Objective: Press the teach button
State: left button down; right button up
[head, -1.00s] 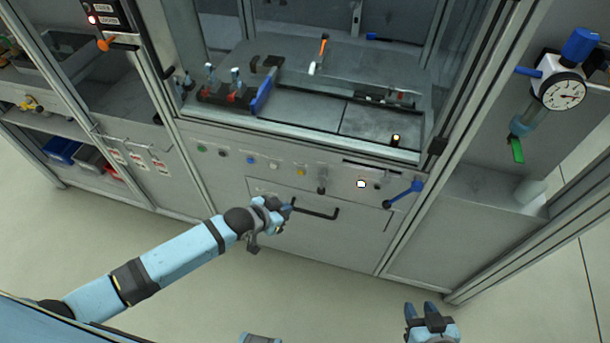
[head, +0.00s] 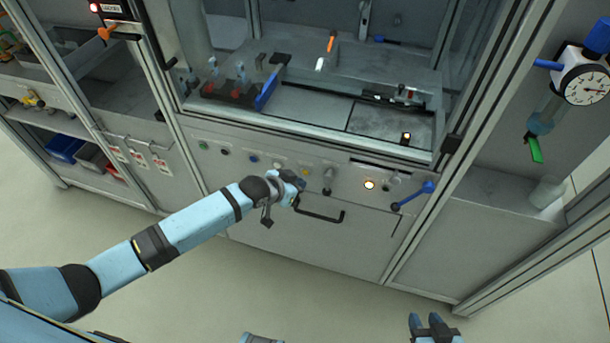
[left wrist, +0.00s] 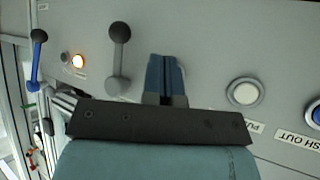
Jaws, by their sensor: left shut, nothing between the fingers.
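The grey front panel carries a row of buttons: green (head: 203,145), black (head: 225,151), blue (head: 252,158), white (head: 278,166) and yellow (head: 305,173). A lit round button (head: 369,184) glows orange-white further right. No label that I can read says teach. My left gripper (head: 299,181) is shut and empty, just in front of the panel near the yellow button. In the left wrist view its closed fingertips (left wrist: 165,72) lie between a black-knobbed lever (left wrist: 118,60) and the white button (left wrist: 243,92), hiding the panel behind. Contact cannot be told. My right gripper (head: 426,322) is open and empty, low and away from the panel.
A black drawer handle (head: 320,216) sits below my left gripper. The lever (head: 327,180) and a blue handle (head: 415,194) stick out from the panel. A glazed cell with fixtures is above. A dial gauge (head: 586,86) hangs at the right. The floor in front is clear.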

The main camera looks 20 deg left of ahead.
pick_arm(q)
jog(key=shift+w, duration=0.2)
dwell(0.6)
dwell(0.6)
dwell(0.6)
jog(key=shift+w, duration=0.1)
jog(key=shift+w, duration=0.3)
dwell(0.4)
